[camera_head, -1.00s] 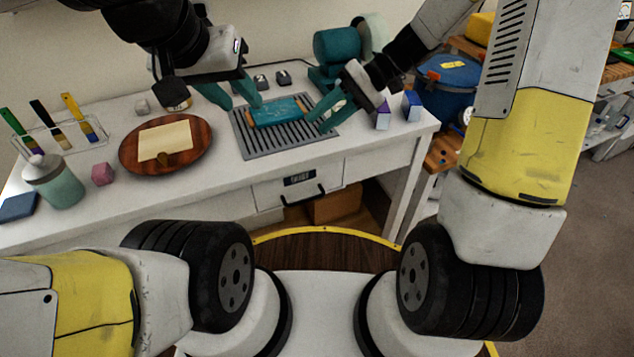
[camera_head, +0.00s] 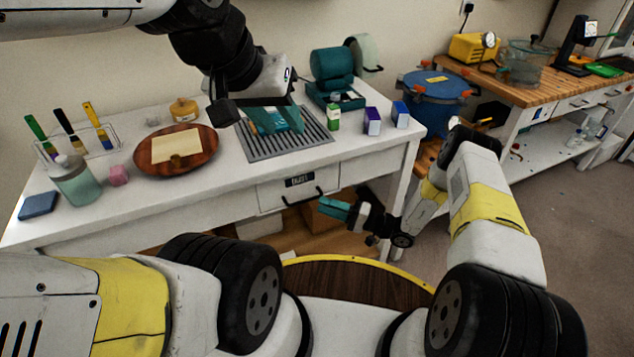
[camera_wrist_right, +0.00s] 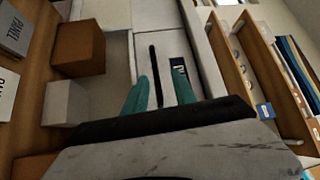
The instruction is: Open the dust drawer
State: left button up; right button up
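The dust drawer (camera_head: 290,195) is a white front under the white table, with a dark label and a black bar handle (camera_head: 303,199). It looks shut. In the right wrist view the handle (camera_wrist_right: 155,75) stands upright, beside the label (camera_wrist_right: 179,75). My right gripper (camera_head: 324,206) is just right of and below the handle in the head view; its teal fingers are apart and empty. In the wrist view the handle lies between the finger lines (camera_wrist_right: 160,92), without clear contact. My left gripper (camera_head: 278,120) is over the grey slotted grate; whether it grips the teal piece there is hidden.
The grate (camera_head: 320,133) lies on the tabletop. A wooden round board (camera_head: 200,160), a jar (camera_head: 75,182) and small boxes (camera_head: 372,121) stand around it. Cardboard boxes (camera_wrist_right: 80,48) sit under the table.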

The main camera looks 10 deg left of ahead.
aim_at(305, 200)
jog(key=shift+t, duration=0.4)
jog(key=x, duration=0.5)
jog(key=f+x, duration=0.1)
jog(key=x, duration=0.1)
jog(key=shift+s+a, duration=0.1)
jog(key=shift+a, duration=0.25)
grip_shut()
dwell(0.8)
